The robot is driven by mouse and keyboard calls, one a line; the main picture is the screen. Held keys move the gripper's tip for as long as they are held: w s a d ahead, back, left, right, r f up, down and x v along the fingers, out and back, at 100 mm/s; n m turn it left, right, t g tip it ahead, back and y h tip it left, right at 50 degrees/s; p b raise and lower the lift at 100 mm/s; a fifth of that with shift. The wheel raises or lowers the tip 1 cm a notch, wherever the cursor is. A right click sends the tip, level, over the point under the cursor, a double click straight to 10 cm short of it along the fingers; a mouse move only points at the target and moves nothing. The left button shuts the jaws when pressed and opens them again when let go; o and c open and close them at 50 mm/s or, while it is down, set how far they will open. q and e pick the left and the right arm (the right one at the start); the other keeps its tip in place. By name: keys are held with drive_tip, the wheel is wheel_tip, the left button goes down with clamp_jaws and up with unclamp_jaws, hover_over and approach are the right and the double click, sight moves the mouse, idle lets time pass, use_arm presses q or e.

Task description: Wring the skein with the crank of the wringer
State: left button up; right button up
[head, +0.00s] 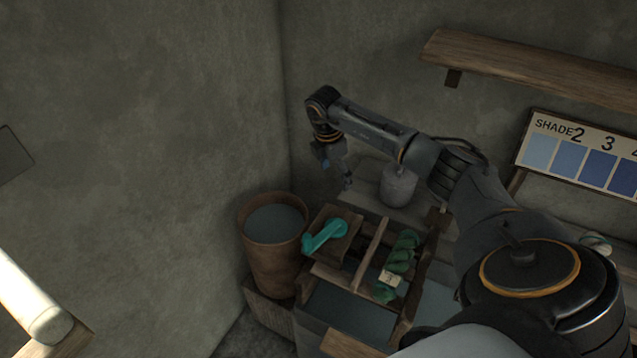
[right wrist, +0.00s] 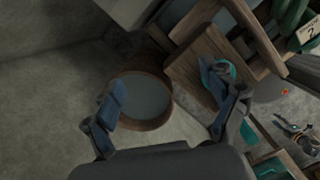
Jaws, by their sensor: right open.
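The wringer's teal crank (head: 325,236) sits on a wooden block (head: 338,222) at the left of the wooden wringer frame. A twisted green skein (head: 402,256) with a small paper tag lies across the right side of this frame. My right gripper (head: 336,170) is open and empty, above and behind the crank in the head view. In the right wrist view its fingers (right wrist: 178,97) are spread wide, with the crank (right wrist: 216,76) beside the right fingertip, partly hidden by it. The skein (right wrist: 292,20) shows at the upper right there. My left gripper is not in view.
A brown bucket (head: 253,252) of greyish liquid stands left of the wringer, and shows between my fingers in the wrist view (right wrist: 164,118). A grey jar (head: 398,185) stands behind. A wooden shelf (head: 530,65) and shade chart (head: 570,160) are on the right wall.

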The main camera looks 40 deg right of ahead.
sight(306, 237)
drive_tip(key=w+a+p, duration=0.2)
drive_tip(key=a, duration=0.8)
use_arm(q)
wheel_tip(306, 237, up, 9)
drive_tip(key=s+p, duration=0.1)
drive_tip(key=p, duration=0.7)
use_arm(e)
drive_tip(key=s+a, duration=0.2)
drive_tip(key=s, duration=0.2)
drive_tip(key=s+a, duration=0.2)
drive_tip(key=s, duration=0.2)
drive_tip(key=s+a, duration=0.2)
drive_tip(key=s, duration=0.1)
drive_tip(key=shift+s+a+r, duration=0.2)
drive_tip(key=shift+s+a, duration=0.2)
drive_tip(key=f+b, duration=0.4)
drive_tip(key=shift+w+f, duration=0.2)
drive_tip(key=shift+f, duration=0.05)
drive_tip(key=shift+f+b, duration=0.5)
drive_tip(key=shift+b, duration=0.05)
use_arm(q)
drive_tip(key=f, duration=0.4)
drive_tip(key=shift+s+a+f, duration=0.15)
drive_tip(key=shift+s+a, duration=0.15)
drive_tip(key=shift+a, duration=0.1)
use_arm(e)
drive_tip(key=shift+c, duration=0.4)
